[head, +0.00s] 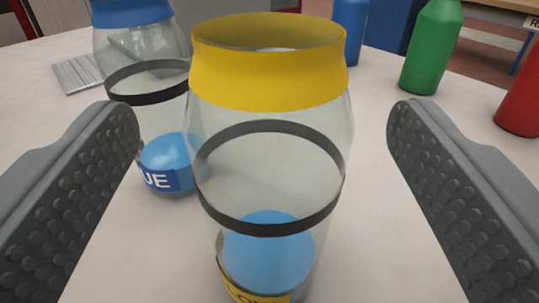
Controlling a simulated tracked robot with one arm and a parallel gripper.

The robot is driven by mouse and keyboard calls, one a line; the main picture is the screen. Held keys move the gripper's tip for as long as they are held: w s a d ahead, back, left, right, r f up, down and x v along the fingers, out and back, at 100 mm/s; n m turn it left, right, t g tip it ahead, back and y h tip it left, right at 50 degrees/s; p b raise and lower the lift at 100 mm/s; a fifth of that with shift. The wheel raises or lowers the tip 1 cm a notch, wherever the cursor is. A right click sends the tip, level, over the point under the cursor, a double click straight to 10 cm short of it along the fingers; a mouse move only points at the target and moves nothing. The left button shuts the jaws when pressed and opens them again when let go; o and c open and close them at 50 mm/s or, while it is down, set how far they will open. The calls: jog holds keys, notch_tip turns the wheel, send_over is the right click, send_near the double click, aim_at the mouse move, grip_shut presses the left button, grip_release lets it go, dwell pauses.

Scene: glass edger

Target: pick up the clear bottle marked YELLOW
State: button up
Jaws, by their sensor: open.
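The clear bottle marked YELLOW (325,140) stands upright on the table, close to the camera. It has a yellow band at its top, a dark ring around its middle and something blue inside near the bottom. Its yellow label is partly cut off at the lower picture edge. My gripper (264,135) is open, one finger to the left of the bottle and one to the right. Gaps show between the bottle and both fingers. Nothing is held.
A clear bottle marked with a blue label (165,112) stands close behind on the left. A blue bottle (350,25), a green bottle (432,48) and a red bottle (522,104) stand farther back to the right. A ribbed grey piece (77,74) lies at left.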

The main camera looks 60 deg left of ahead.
jog(key=w+a, duration=0.1)
jog(key=a, duration=0.1)
jog(key=w+a+f+b, duration=0.1)
jog(key=a, duration=0.1)
jog(key=shift+w+f, duration=0.1)
jog(key=shift+w, duration=0.1)
jog(key=shift+w+a, duration=0.15)
jog(key=shift+a, duration=0.05)
jog(key=c, duration=1.1)
